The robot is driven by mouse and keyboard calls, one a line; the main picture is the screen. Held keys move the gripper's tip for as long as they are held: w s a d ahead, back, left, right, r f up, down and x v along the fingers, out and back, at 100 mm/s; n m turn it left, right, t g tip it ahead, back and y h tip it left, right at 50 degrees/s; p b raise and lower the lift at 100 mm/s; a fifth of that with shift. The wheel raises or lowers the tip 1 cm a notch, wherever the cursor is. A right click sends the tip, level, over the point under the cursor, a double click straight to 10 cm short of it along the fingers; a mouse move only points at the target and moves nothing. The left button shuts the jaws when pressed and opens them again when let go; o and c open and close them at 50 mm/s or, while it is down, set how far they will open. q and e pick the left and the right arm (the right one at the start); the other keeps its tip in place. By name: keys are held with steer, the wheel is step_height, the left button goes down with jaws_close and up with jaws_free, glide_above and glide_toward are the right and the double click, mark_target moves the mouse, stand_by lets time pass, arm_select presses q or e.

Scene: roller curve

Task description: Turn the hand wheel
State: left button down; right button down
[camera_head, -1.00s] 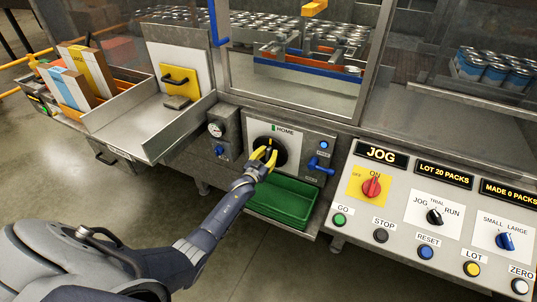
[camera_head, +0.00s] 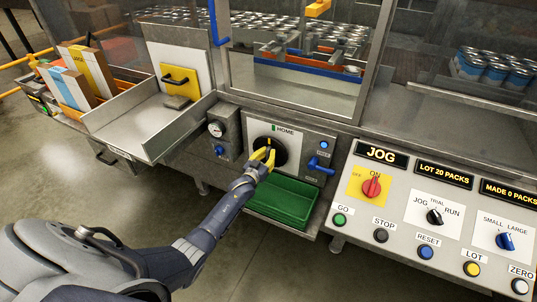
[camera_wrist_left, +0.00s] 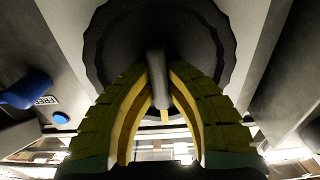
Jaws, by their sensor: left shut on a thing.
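The hand wheel (camera_head: 272,148) is a black, scalloped disc on a white panel marked HOME, at the centre of the machine front in the head view. In the left wrist view the hand wheel (camera_wrist_left: 200,40) fills the top middle, with a grey bar-shaped grip (camera_wrist_left: 156,75) standing out from its centre. My left gripper (camera_head: 265,156) has yellow fingers and is at the wheel. In the left wrist view its fingers (camera_wrist_left: 157,95) are on both sides of the grip, shut on it. The fingers hide the lower part of the wheel in the head view. My right gripper is out of view.
A blue handle (camera_head: 318,165) sticks out just right of the wheel panel. A green bin (camera_head: 284,203) lies below it. A gauge box (camera_head: 220,135) is on the left, and the control panel with knobs and buttons (camera_head: 395,220) is on the right.

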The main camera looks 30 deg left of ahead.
arm_select(q)
steer(key=c, duration=1.6)
jaws_free()
steer(key=shift+c, duration=0.2)
steer(key=s, duration=1.2)
steer(key=shift+d, duration=0.1)
